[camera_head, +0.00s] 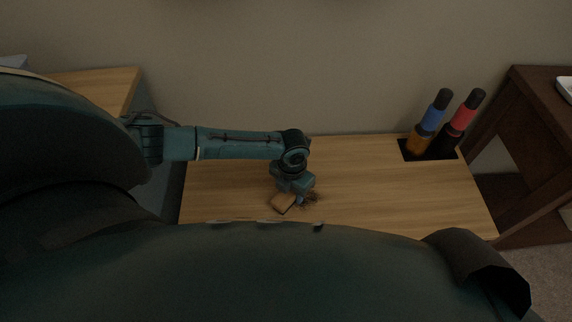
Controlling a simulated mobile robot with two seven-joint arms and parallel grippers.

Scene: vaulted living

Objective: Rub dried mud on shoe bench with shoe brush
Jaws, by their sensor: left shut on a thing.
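The shoe bench (370,185) is a light wooden top in front of me. My left gripper (293,190) points down over its middle-left part and is shut on the shoe brush (283,203), a small block with a tan wooden face. The gripper hides part of the brush. The dried mud (311,199) is a dark, scattered patch on the bench just right of the brush, at its edge. I cannot tell whether the bristles touch the mud. My right gripper is not in view.
Two dark-capped bottles, one with a blue band (432,119) and one with a red band (463,117), stand in a dark recess at the bench's back right. A dark wooden table (515,130) stands at right. The bench's right half is mostly clear.

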